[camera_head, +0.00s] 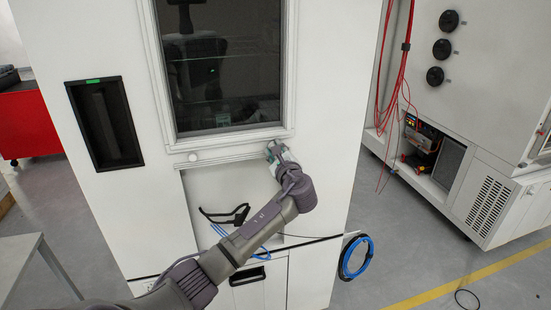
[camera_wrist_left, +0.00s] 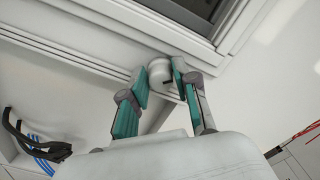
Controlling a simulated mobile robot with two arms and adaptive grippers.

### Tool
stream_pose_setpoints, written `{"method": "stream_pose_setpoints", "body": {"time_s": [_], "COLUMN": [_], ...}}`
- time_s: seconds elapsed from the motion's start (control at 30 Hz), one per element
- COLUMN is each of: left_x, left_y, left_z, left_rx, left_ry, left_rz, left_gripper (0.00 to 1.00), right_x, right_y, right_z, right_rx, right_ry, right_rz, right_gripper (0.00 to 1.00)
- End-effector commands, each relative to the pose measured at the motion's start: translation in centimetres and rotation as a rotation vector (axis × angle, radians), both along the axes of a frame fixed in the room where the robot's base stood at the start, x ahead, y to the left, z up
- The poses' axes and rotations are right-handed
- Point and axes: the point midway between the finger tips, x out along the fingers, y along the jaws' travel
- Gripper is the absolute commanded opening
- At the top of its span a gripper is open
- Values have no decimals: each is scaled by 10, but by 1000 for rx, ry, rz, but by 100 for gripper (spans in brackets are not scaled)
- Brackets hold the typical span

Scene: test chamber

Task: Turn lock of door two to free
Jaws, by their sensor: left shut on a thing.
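The white chamber door (camera_head: 345,70) has a dark window (camera_head: 220,70) and a recessed black handle (camera_head: 104,122) with a green mark at its left. My left gripper (camera_head: 275,150) is at the lower right corner of the window frame. In the left wrist view, its teal fingers are shut on a round white lock knob (camera_wrist_left: 159,70) with a small dark mark. The gripper hides this knob in the head view. A second white knob (camera_head: 193,157) sits below the window's lower left, apart from the gripper. My right gripper is not in view.
A recess below the window holds a black clamp-like item (camera_head: 226,215) and blue tubing. A blue hose coil (camera_head: 356,257) hangs at the lower right. Another white cabinet (camera_head: 480,110) stands at the right, with open floor between. A table (camera_head: 30,265) stands at the lower left.

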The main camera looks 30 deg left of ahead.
Motion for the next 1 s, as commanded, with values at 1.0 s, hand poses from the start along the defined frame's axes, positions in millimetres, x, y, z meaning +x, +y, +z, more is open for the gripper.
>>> {"method": "stream_pose_setpoints", "body": {"time_s": [1.0], "left_x": [-1], "left_y": [0], "left_z": [-5], "left_rx": [-524], "left_ry": [-615], "left_rz": [1], "left_gripper": [0], "right_x": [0], "right_y": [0], "right_z": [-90], "right_rx": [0], "right_ry": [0], "right_rz": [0], "right_gripper": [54]}}
